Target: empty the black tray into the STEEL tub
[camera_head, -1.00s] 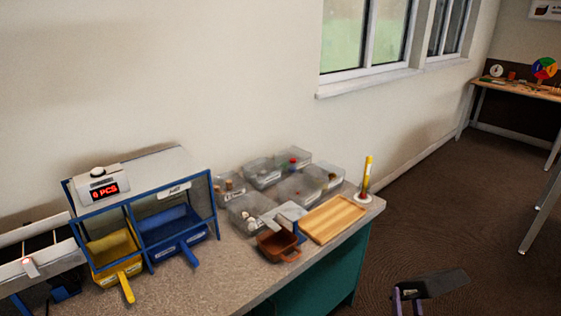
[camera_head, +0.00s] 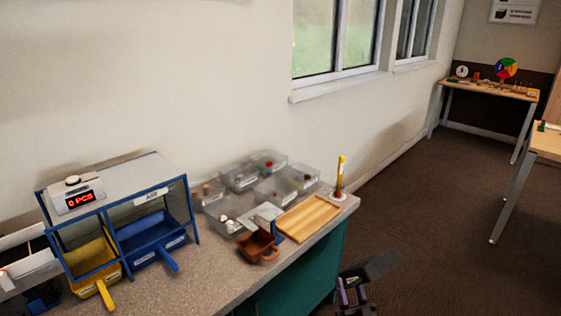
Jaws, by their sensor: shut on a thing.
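My gripper (camera_head: 352,292) is at the bottom of the view, in front of the workbench's right end and over the floor. Its purple fingers are shut on a flat dark tray (camera_head: 382,266), seemingly the black tray, which sticks out to the upper right. I cannot make out anything in it. Several grey see-through tubs stand at the back of the bench, one at the front left (camera_head: 222,222) with pale pieces and one at the back (camera_head: 240,180) with a red piece. Their labels are not readable, so I cannot tell which is the STEEL tub.
A brown handled box (camera_head: 257,246) and a wooden board (camera_head: 308,219) lie on the bench (camera_head: 212,287). A yellow stick (camera_head: 340,176) stands at its right corner. A blue-framed counter unit (camera_head: 118,206) reads "0 PCS". Open floor lies to the right.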

